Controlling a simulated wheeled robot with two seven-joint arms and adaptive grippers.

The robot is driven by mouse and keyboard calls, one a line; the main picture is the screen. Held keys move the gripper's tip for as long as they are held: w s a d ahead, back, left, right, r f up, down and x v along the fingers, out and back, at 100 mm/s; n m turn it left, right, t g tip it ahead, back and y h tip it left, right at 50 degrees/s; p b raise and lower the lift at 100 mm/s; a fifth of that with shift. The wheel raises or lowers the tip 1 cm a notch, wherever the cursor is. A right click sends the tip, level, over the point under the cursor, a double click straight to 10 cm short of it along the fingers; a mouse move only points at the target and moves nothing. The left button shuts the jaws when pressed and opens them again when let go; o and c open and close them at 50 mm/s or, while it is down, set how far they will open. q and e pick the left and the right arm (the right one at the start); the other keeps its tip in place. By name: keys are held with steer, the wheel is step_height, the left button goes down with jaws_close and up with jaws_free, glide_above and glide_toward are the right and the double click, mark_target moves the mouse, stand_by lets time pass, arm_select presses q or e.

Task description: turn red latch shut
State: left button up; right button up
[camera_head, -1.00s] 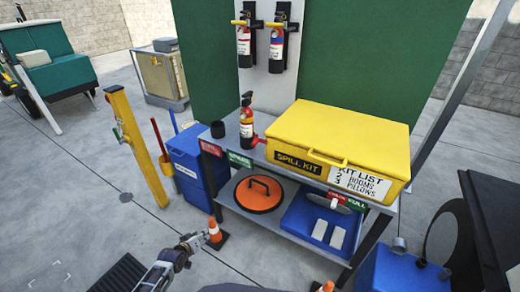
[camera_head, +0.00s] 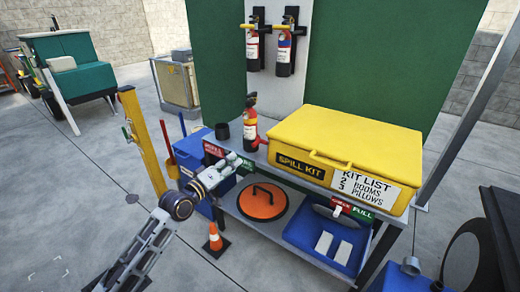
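My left gripper (camera_head: 238,162) reaches in from the lower left, its tips at the front left edge of the grey bench (camera_head: 300,182). It covers part of the edge labels there. The gap between its fingers is too small to judge. No part is clearly a red latch. A red fire extinguisher (camera_head: 250,128) stands upright on the bench just beyond the gripper, with a small red part (camera_head: 263,139) at its base. A yellow post (camera_head: 143,140) at left carries small red and green parts, too small to tell apart. My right gripper is not in view.
A yellow spill kit box (camera_head: 350,135) fills the bench's right side. Below are an orange round lid (camera_head: 262,203) and a blue tray (camera_head: 300,232). A blue bin (camera_head: 190,150) and traffic cone (camera_head: 215,238) stand at left. The floor at lower left is clear.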

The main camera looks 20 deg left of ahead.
mark_target(255, 143)
arm_select(q)
steer(key=shift+s+d+r, duration=0.15)
steer(key=shift+d+r, duration=0.1)
steer(key=shift+r, duration=0.35)
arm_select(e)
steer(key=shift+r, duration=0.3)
arm_select(q)
steer(key=shift+w, duration=0.2)
steer(key=shift+d+b+x, duration=0.2)
steer(key=shift+b+x, duration=0.75)
steer(key=shift+x, duration=5.8)
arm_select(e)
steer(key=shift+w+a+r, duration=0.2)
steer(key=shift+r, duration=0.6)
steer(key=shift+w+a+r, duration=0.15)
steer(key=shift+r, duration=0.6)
arm_select(q)
steer(key=shift+s+r, duration=0.1)
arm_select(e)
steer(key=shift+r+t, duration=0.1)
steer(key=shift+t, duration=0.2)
